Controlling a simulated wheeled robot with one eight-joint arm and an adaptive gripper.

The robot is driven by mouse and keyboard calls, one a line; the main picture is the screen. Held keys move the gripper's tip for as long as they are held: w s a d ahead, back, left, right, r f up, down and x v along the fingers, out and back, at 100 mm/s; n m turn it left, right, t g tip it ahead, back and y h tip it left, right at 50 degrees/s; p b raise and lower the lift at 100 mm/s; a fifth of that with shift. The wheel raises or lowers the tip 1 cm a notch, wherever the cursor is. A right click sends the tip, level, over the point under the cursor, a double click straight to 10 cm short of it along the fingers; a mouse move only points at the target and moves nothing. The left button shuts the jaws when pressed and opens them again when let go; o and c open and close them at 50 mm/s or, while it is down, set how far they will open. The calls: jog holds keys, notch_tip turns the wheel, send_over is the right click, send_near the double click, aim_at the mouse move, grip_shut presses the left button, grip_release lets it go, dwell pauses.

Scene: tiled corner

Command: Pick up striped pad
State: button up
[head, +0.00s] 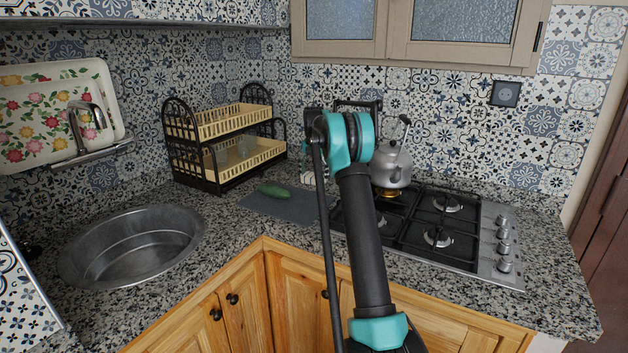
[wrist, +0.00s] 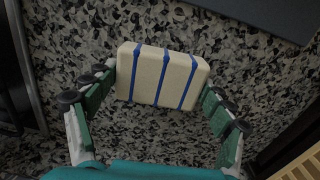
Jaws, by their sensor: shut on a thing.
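The striped pad (wrist: 162,76) is a cream block with rounded corners and several blue stripes, seen in the wrist view over the speckled counter. My gripper (wrist: 158,84) is shut on it, one finger at its left end and one at its right end. I cannot tell whether the pad is clear of the counter. In the head view a small part of the striped pad (head: 308,179) shows left of my arm, and my arm hides my gripper.
A gas hob (head: 440,226) with a kettle (head: 391,166) is at right, a round sink (head: 132,246) at left.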

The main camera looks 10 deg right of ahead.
aim_at(314, 175)
jog(key=shift+r, duration=0.1)
notch_tip(314, 175, up, 20)
dwell(0.5)
